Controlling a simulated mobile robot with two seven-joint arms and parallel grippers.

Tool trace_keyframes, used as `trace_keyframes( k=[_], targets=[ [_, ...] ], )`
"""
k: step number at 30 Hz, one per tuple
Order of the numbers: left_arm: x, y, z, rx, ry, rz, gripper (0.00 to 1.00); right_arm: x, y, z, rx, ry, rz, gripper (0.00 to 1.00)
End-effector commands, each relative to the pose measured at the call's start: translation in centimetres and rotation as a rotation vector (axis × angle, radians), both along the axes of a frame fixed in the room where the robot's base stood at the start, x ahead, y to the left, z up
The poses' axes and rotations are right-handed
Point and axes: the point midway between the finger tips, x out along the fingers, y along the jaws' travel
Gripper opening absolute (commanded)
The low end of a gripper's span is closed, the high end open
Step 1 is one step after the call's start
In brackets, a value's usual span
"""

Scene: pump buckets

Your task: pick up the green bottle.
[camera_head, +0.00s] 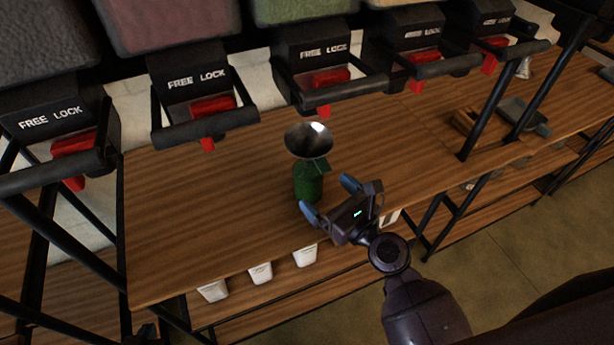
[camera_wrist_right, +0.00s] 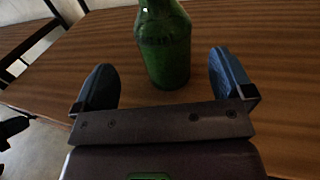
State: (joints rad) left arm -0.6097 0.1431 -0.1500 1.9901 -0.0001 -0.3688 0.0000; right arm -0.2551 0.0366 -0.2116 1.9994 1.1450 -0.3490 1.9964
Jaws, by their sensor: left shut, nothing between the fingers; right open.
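The green bottle (camera_head: 307,183) stands upright on the wooden table, with a dark metal funnel (camera_head: 308,142) at its top. My right gripper (camera_head: 329,198) is open, low over the table on the near side of the bottle. In the right wrist view the bottle (camera_wrist_right: 165,45) shows between and just beyond the two spread fingers, with a visible gap to each. Its top is cut off there. I cannot make out my left gripper in either view.
A row of bins with "FREE LOCK" dispensers (camera_head: 198,85) and red levers hangs above the table's back. Several white cups (camera_head: 261,273) sit below the front edge. A wooden block (camera_head: 466,122) and grey scoop (camera_head: 524,115) lie at right. The table (camera_head: 210,190) left of the bottle is clear.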

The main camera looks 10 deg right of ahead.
Motion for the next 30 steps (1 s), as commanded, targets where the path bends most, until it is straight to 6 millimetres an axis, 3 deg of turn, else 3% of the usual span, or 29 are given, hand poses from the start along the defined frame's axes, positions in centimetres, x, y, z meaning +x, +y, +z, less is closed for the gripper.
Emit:
trace_keyframes(
  k=[11,21,30],
  targets=[
    [0.4,-0.1,0.4,-0.002,-0.008,-0.001,0.00,2.8,1.2,0.0,-0.003,-0.001,0.000,0.99],
    [0.7,-0.2,0.6,-0.002,-0.015,-0.003,0.00,6.5,2.6,-0.1,-0.002,-0.001,-0.002,0.99],
    [0.8,-0.2,0.6,-0.001,-0.016,-0.004,0.00,6.8,2.8,-0.2,-0.004,0.000,-0.002,0.99]
  ],
)
